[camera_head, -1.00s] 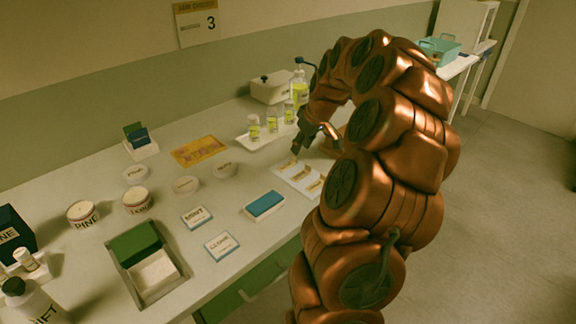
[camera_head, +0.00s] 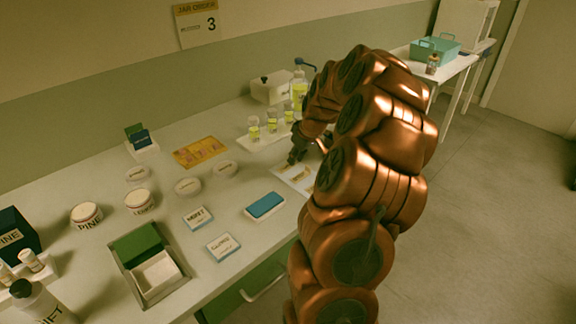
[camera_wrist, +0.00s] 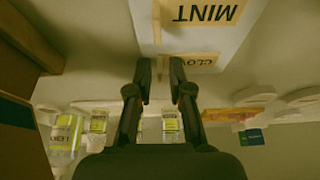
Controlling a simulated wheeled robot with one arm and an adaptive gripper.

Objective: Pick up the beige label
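Beige labels lie on a white sheet (camera_head: 301,184) near the table's front edge in the head view. In the wrist view, one beige label reads MINT (camera_wrist: 205,14) and another, partly hidden by a finger, starts with CLO (camera_wrist: 200,62). My gripper (camera_wrist: 160,66) has its fingers apart, with a narrow gap between the tips at the left end of the CLO label. A small tan tab seems to show in that gap; contact cannot be told. In the head view my gripper (camera_head: 293,158) is low over the sheet's far end.
Vials with yellow liquid (camera_head: 254,130) stand on a tray behind my gripper. An orange sheet (camera_head: 200,151) and round lids (camera_head: 188,187) are farther left.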

